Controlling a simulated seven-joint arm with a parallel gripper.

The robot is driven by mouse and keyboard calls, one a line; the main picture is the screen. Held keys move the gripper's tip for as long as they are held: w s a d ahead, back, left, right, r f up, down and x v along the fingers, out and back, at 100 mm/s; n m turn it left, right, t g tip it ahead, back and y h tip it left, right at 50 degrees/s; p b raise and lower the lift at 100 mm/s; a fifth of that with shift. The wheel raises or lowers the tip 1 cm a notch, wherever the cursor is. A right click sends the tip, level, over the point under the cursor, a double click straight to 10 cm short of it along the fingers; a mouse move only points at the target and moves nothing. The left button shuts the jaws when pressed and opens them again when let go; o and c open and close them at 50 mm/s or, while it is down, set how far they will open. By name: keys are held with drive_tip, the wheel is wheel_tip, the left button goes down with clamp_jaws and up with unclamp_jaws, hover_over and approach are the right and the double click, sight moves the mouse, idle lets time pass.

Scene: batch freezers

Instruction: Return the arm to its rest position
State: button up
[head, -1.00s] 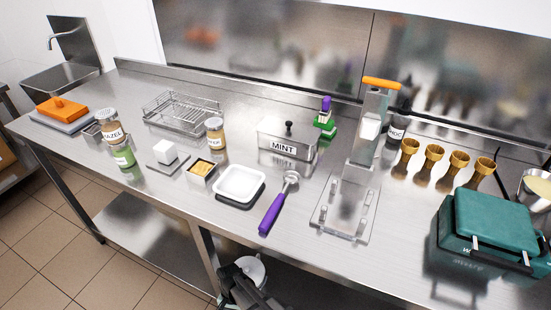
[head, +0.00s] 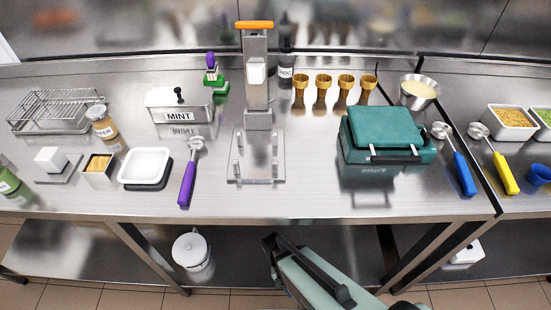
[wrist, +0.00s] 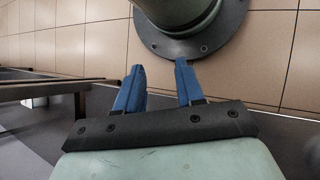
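My gripper (wrist: 158,80) shows in the wrist view with its two blue fingers apart and nothing between them. Beyond the fingers are the tiled floor and a round grey-green base with bolts, which is mine. In the head view, a pale green and black part of my arm shows at the bottom centre, in front of the steel counter (head: 340,205) and below its top. The gripper's fingers cannot be made out in the head view.
The counter holds a white dish (head: 145,166), a purple-handled scoop (head: 188,182), a press with an orange handle (head: 256,75), a teal waffle maker (head: 388,130) and several cones. A lower shelf (head: 240,262) holds a white lidded container (head: 191,250). A counter leg (head: 150,255) stands near my arm.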

drive_tip(key=s+d+f+m+y, duration=0.1)
drive_tip(key=s+d+y, duration=0.3)
drive_tip(key=d, duration=0.6)
drive_tip(key=shift+s+d+f+m+g, duration=0.15)
drive_tip(key=shift+s+f+m+g, duration=0.2)
drive_tip(key=shift+f, duration=0.2)
drive_tip(key=shift+w, duration=0.1)
